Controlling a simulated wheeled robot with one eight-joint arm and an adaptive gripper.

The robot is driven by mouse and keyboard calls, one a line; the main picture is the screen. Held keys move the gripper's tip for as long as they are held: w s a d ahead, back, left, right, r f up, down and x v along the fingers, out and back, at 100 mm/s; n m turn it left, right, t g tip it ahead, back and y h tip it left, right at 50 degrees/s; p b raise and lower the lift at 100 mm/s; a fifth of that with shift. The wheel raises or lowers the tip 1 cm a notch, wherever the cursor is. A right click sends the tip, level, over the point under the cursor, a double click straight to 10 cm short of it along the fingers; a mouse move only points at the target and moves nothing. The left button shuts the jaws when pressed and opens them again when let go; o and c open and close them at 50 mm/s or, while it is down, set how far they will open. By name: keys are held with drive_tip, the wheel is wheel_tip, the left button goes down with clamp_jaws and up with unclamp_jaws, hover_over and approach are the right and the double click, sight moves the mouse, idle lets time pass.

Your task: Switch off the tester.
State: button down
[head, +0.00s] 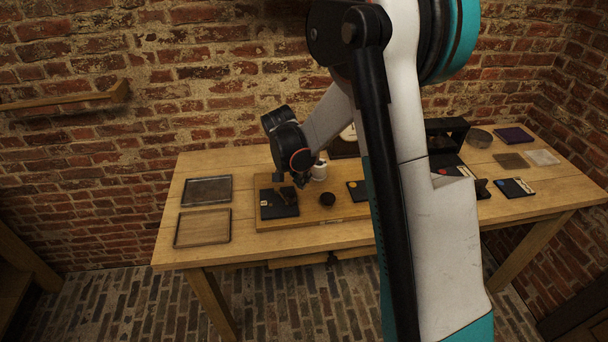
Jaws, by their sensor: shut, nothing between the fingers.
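I cannot tell for sure which thing is the tester. A flat dark panel (268,211) with a small pale mark lies on the left of a raised wooden board (320,214). A dark piece sits on or above it, too small to make out. Another dark panel (356,189) with a coloured mark lies further right, partly behind my arm. A third dark panel (514,187) lies at the table's right. My gripper (301,181) is shut and empty, pointing down above the board, near the first panel's upper right. Contact cannot be told.
A white jar (319,171) and a round dark cup (327,198) stand close to my gripper. Two shallow trays (203,228) lie at the table's left. A black box (446,128), a round tin (478,138) and flat squares (511,161) are at the right. My arm hides the middle.

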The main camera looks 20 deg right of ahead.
sight(290, 194)
drive_tip(key=shift+s+a, duration=0.3)
drive_tip(key=shift+a, duration=0.25)
drive_tip(key=shift+s+a, duration=0.3)
drive_tip(key=shift+a, duration=0.25)
drive_tip(key=shift+s+a+m, duration=0.2)
drive_tip(key=shift+a+m, duration=0.15)
drive_tip(key=shift+m, duration=0.25)
drive_tip(key=shift+s+a+m+g, duration=0.25)
drive_tip(key=shift+a+m+g, duration=0.35)
drive_tip(key=shift+m, duration=0.4)
drive_tip(key=a+m, duration=0.2)
drive_tip(key=shift+s+m+g, duration=0.2)
drive_tip(key=shift+m+g, duration=0.1)
drive_tip(key=shift+a, duration=0.8)
drive_tip(key=shift+w+a, duration=0.15)
drive_tip(key=shift+a, duration=0.65)
